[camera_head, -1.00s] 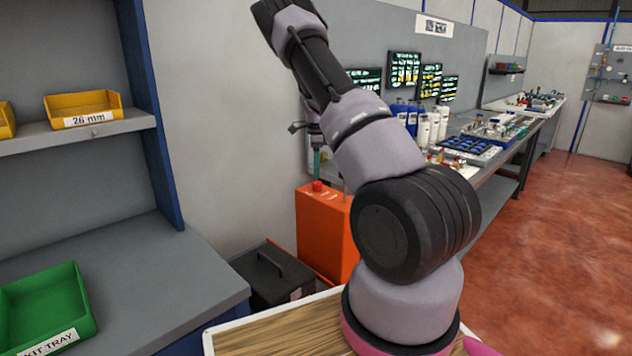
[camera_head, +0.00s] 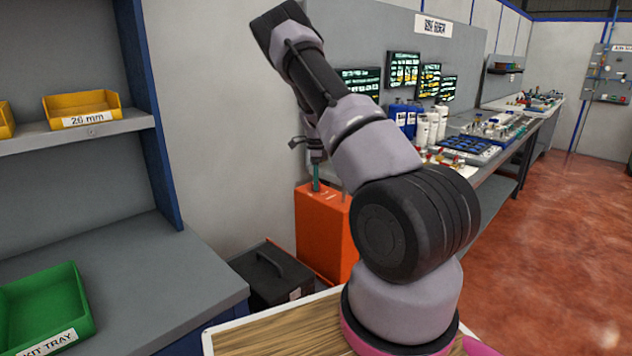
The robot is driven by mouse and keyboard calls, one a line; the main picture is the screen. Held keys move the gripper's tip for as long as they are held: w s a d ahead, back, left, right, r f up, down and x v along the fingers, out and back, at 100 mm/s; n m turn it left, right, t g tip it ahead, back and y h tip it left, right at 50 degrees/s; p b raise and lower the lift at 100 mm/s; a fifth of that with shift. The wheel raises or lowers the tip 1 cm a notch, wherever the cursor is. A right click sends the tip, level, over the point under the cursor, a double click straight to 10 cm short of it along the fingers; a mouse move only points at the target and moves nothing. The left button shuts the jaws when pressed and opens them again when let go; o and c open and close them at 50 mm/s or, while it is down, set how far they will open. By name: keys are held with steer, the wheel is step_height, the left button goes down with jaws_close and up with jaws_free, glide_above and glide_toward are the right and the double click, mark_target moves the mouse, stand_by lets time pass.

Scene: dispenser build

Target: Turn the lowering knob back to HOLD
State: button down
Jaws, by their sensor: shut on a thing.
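The orange box (camera_head: 325,230) stands on the floor against the wall, left of my arm. My gripper (camera_head: 316,187) has its teal fingertips down at the box's top, at the spot of the small red knob. The fingers cover the knob, so its turn angle and its HOLD mark cannot be read. My gripper is shut on the knob as far as this distant view shows. Part of the box is hidden behind my arm.
A dark case (camera_head: 270,275) with a handle stands left of the orange box. A grey bench (camera_head: 130,270) with a green kit tray (camera_head: 45,305) is at the left. A long workbench (camera_head: 490,165) with bottles and parts runs behind my arm.

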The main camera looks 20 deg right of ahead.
steer(key=shift+n, duration=0.3)
steer(key=n, duration=1.2)
steer(key=shift+n, duration=2.6)
steer(key=shift+c, duration=2.1)
jaws_free()
